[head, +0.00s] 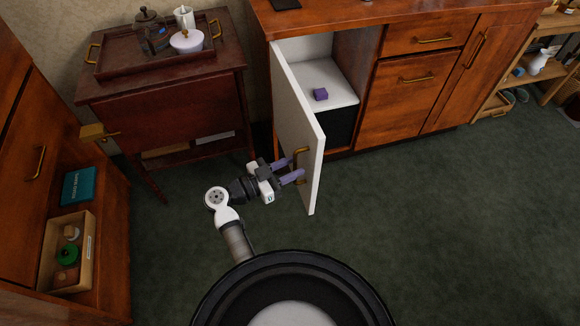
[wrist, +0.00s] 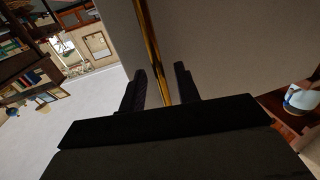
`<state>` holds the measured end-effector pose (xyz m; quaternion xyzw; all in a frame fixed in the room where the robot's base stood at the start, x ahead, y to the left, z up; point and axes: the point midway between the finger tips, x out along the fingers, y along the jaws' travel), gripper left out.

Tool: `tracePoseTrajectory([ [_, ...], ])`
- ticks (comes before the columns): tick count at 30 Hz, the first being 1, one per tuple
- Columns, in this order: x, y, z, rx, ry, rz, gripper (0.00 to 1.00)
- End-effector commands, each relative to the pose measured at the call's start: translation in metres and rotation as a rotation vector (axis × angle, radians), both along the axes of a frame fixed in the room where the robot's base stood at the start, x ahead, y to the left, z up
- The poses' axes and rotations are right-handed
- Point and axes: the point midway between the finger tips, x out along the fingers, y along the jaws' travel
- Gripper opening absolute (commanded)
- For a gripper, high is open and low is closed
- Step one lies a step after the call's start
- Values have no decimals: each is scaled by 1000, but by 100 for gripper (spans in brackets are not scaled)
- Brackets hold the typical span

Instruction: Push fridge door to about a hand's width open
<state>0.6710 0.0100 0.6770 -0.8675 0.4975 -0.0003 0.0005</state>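The fridge door (head: 291,108) is a white panel hinged at its left on the wooden cabinet. It stands wide open, swung out toward me, and the white interior (head: 318,80) shows. A brass handle (head: 301,163) is on the door's outer face near its free edge. My gripper (head: 296,169) is at this handle, with purple-grey fingers spread apart. In the wrist view the brass handle (wrist: 153,50) runs between the two open fingers (wrist: 159,88), close to the door face (wrist: 215,45). Whether a finger touches the handle or door I cannot tell.
A small purple cube (head: 320,94) sits inside the fridge. A dark side table (head: 165,110) with a tray (head: 130,66) stands left of the door. A wooden cabinet with an open shelf (head: 105,222) is at far left. Green carpet (head: 430,220) is clear at right.

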Motion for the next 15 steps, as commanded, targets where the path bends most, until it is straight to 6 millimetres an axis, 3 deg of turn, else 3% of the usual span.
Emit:
tracePoseTrajectory([
  [1, 0, 0, 0, 0, 0, 0, 26],
  [7, 0, 0, 0, 0, 0, 0, 0],
  [15, 0, 0, 0, 0, 0, 0, 0],
])
